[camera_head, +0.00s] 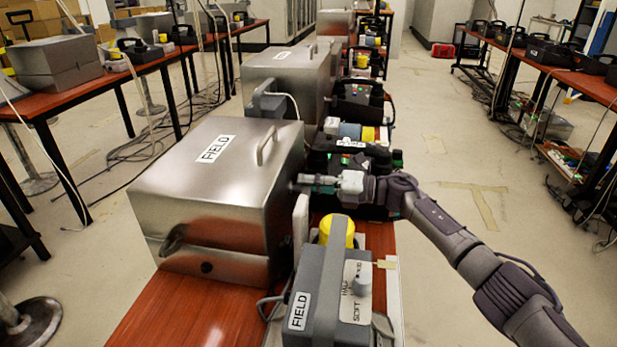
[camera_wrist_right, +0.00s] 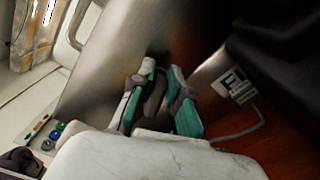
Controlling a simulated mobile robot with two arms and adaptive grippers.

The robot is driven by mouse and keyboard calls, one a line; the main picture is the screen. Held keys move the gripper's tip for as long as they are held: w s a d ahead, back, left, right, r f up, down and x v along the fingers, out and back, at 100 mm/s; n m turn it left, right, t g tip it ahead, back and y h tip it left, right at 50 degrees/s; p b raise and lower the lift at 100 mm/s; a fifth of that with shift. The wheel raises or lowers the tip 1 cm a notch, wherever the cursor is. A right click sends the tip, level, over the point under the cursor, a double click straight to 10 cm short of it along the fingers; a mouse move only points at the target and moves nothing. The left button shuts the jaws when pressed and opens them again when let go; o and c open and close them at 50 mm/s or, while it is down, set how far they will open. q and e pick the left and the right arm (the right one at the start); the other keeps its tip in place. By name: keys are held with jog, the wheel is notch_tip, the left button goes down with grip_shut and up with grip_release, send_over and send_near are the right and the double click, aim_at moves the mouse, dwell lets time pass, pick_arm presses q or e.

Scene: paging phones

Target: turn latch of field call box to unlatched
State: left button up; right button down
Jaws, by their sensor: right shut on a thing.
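The field call box (camera_head: 215,190) is a large shiny metal box with a white FIELD label and a bar handle on its lid. It stands closed on the red-brown table. My right gripper (camera_head: 308,183) is at its right side wall. In the right wrist view, the gripper (camera_wrist_right: 157,95) has its teal-padded fingers on either side of a small dark grey latch (camera_wrist_right: 154,98) on the metal wall and is shut on it. The fingers hide part of the latch, and its exact turn angle is unclear. My left gripper is out of view.
A grey device (camera_head: 327,290) with a FIELD label, a knob and a yellow top stands in front of my right gripper, beside the call box. Black cases (camera_head: 345,160) and another metal box (camera_head: 285,75) stand behind.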

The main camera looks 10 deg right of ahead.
jog(key=m+p, duration=0.1)
jog(key=m, duration=0.2)
jog(key=shift+w+f, duration=0.1)
jog(key=shift+f, duration=0.05)
pick_arm(q)
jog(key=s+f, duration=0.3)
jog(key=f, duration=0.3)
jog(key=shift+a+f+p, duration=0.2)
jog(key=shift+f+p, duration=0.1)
jog(key=shift+p, duration=0.15)
pick_arm(e)
jog(key=shift+f+m, duration=0.2)
jog(key=shift+m, duration=0.8)
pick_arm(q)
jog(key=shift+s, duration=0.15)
pick_arm(e)
jog(key=c, duration=1.1)
grip_release()
jog(key=shift+d, duration=0.1)
